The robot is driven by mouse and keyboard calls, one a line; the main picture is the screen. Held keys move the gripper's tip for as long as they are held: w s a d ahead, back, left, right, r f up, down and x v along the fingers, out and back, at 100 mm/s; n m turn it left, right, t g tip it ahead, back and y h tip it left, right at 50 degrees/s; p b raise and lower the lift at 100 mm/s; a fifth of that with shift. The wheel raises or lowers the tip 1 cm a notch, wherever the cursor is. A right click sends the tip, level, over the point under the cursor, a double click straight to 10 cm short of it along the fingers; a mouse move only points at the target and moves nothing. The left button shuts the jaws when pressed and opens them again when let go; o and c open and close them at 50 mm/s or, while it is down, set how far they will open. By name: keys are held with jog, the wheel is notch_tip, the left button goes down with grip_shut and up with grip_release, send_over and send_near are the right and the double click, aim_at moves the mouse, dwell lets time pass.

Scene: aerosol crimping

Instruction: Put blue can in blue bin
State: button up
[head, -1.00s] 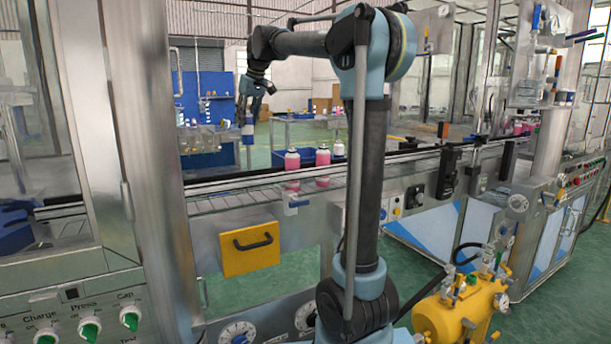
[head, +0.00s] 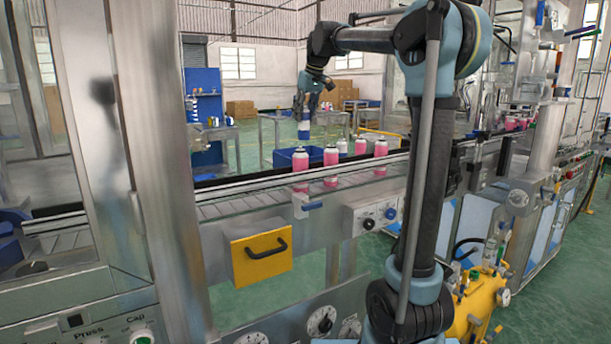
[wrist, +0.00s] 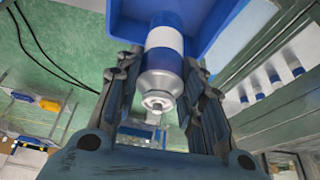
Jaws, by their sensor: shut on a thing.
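The blue can (head: 303,130), blue with a white band, hangs in my gripper (head: 313,98) beyond the conveyor in the head view. In the wrist view the can (wrist: 163,60) sits between the two fingers of my gripper (wrist: 155,85), its valve end towards the camera. The blue bin (head: 283,158) shows beyond the conveyor, partly hidden by pink cans. In the wrist view the bin (wrist: 207,28) lies past the far end of the can. The can overlaps the bin in that picture; I cannot tell the gap between them.
Pink cans with white tops (head: 330,167) stand on the conveyor (head: 235,188), between my base and the bin. A metal table (head: 345,122) and a blue panel (head: 203,90) stand farther back. A steel post (head: 150,150) rises at left. Yellow equipment (head: 480,310) stands at lower right.

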notch_tip(320, 180, down, 3)
jog(key=shift+a+r+n, duration=0.1)
jog(key=shift+r+n, duration=0.1)
jog(key=shift+n, duration=0.4)
notch_tip(320, 180, down, 10)
jog(key=o, duration=1)
jog(key=v, duration=1.2)
jog(key=shift+w+d+r, duration=0.1)
jog(key=shift+d, duration=0.1)
